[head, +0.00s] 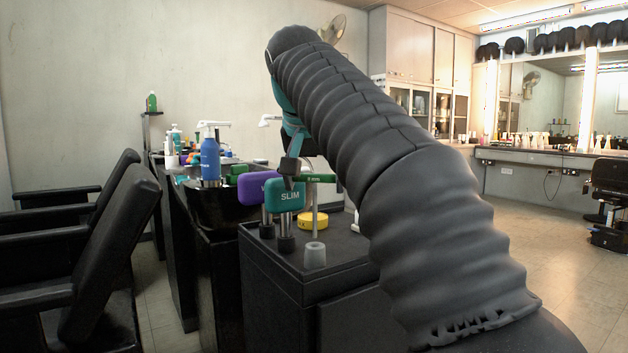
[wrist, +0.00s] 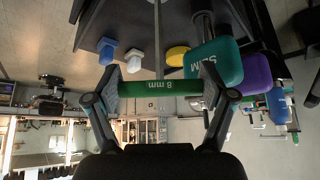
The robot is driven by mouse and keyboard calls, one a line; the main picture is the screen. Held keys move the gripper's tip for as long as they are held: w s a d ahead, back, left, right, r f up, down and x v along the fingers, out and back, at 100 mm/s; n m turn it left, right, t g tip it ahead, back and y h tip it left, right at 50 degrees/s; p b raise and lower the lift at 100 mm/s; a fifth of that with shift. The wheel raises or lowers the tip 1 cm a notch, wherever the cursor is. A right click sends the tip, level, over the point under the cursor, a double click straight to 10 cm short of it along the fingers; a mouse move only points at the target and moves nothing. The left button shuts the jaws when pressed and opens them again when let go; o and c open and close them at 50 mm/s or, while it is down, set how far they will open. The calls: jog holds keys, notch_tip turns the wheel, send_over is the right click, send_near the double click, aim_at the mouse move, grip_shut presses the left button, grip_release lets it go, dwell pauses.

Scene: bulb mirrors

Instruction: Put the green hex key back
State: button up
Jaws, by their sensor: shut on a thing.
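The green hex key has a green T-handle marked "8 mm" (wrist: 165,87) and a thin grey shaft. My gripper (wrist: 160,92) is shut on this handle, one finger at each end, and the shaft runs away from the handle out of the wrist view. In the head view the green handle (head: 321,178) is level and the shaft hangs down about upright. Its lower end shows just above a grey cup-like holder (head: 314,256) on the black cabinet top; I cannot tell whether they touch. A pale holder (wrist: 133,58) and a blue one (wrist: 107,52) show in the wrist view.
A teal block marked SLIM (head: 285,195) and a purple block (head: 253,187) stand on dark posts close left of the key. A yellow disc (head: 313,221) lies behind the shaft. A blue pump bottle (head: 210,160) stands farther left. Black chairs (head: 110,255) are at left.

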aim_at(314, 210)
dwell(0.4)
jog(key=shift+f+b, duration=2.05)
jog(key=shift+f, duration=0.55)
jog(key=o, duration=1.4)
jog(key=shift+r, duration=0.1)
jog(key=shift+r, duration=0.1)
jog(key=shift+p+v, duration=3.65)
jog(key=shift+v, duration=1.3)
